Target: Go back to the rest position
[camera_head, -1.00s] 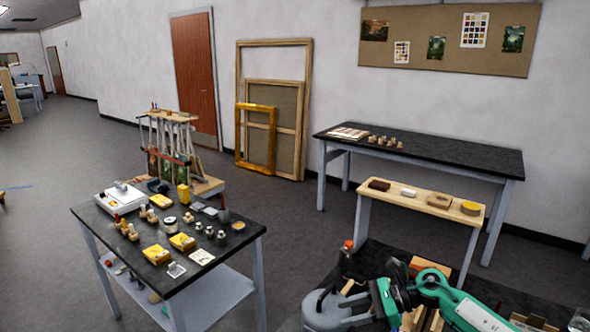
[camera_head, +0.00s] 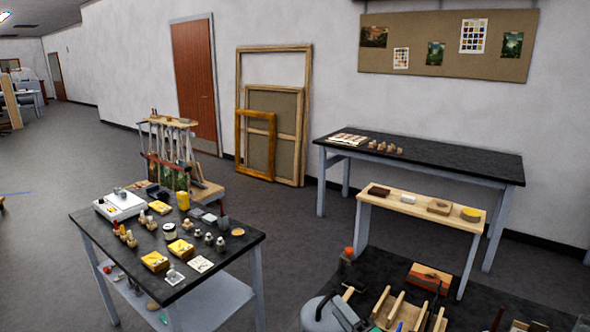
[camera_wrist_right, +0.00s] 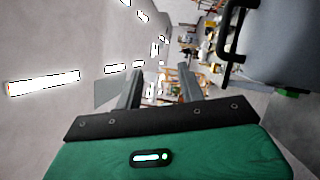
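My right gripper (camera_wrist_right: 160,78) shows in the right wrist view. Its two grey fingers stand apart with nothing held between them, so it is open. I cannot make out the right arm or gripper in the head view now. My left gripper is in neither view. A grey container with a black handle (camera_wrist_right: 275,45) is close to the right gripper, at the upper right of the wrist view. A grey rounded object (camera_head: 318,314) sits at the bottom of the head view.
A dark worktop (camera_head: 375,268) at the lower right holds an orange-brown block (camera_head: 430,277), wooden strips (camera_head: 395,307) and an orange-topped bottle (camera_head: 347,256). A crowded table (camera_head: 226,250) stands at left. A low wooden bench (camera_head: 420,205) and black table (camera_head: 440,160) stand behind. Grey floor (camera_head: 295,225) lies between.

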